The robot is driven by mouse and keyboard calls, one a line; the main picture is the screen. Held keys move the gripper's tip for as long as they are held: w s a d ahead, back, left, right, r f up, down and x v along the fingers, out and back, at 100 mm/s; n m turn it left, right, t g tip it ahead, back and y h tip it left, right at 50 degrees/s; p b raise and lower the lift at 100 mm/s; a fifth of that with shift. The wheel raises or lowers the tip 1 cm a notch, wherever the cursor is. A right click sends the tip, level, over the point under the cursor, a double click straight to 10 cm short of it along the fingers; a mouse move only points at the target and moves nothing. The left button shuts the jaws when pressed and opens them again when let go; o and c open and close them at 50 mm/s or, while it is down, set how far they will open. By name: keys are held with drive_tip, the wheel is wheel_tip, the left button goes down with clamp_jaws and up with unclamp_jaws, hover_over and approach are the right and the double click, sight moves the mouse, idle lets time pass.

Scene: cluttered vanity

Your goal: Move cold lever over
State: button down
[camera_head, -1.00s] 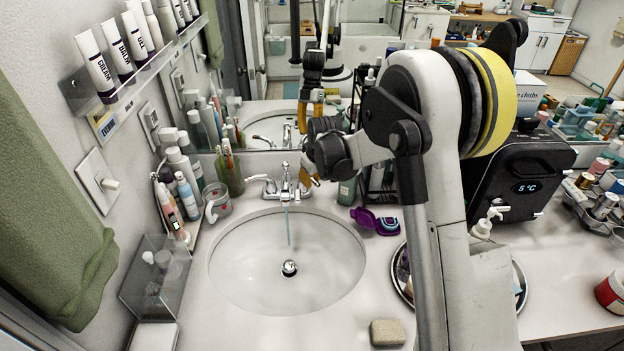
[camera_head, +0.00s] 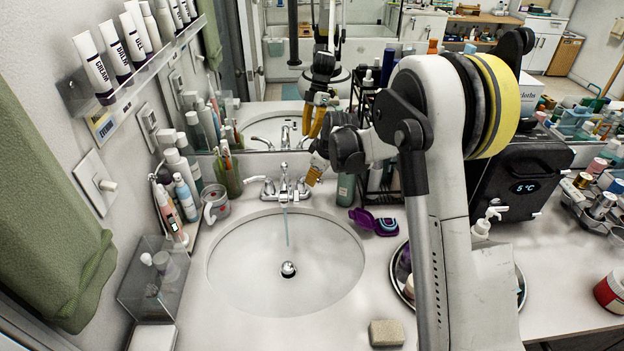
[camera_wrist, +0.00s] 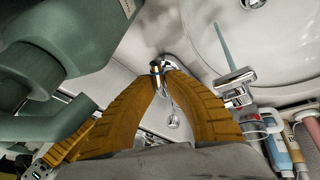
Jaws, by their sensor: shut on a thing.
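The chrome faucet (camera_head: 284,192) stands behind the white basin (camera_head: 225,262), and a thin blue-tinted stream of water (camera_head: 287,226) runs from its spout. The stream also shows in the wrist view (camera_wrist: 225,46). My gripper (camera_head: 312,180) is at the right-hand side of the faucet. In the wrist view, the two ribbed orange fingers of my gripper (camera_wrist: 161,76) are shut on the cold lever (camera_wrist: 156,66), a chrome handle with a blue ring. The fingers partly hide the lever. The other lever (camera_head: 258,179) is at the faucet's left and free.
A green bottle (camera_head: 346,187) stands close right of my gripper and looms large in the wrist view (camera_wrist: 60,40). A cup (camera_head: 215,205) and several bottles are left of the faucet. A purple case (camera_head: 364,217) lies right of the basin. A sponge (camera_head: 386,333) lies in front.

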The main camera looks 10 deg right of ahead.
drive_tip(key=shift+w+d+n+y, duration=0.2)
drive_tip(key=shift+n, duration=0.4)
drive_tip(key=shift+w+d+n+y, duration=0.15)
drive_tip(key=shift+d+n+y, duration=0.05)
drive_tip(key=shift+n, duration=0.4)
drive_tip(key=c, duration=1.4)
unclamp_jaws()
drive_tip(key=shift+w+f, duration=0.1)
drive_tip(key=shift+w, duration=0.05)
drive_tip(key=v, duration=1.2)
drive_tip(key=shift+w+d, duration=0.1)
drive_tip(key=shift+w, duration=0.05)
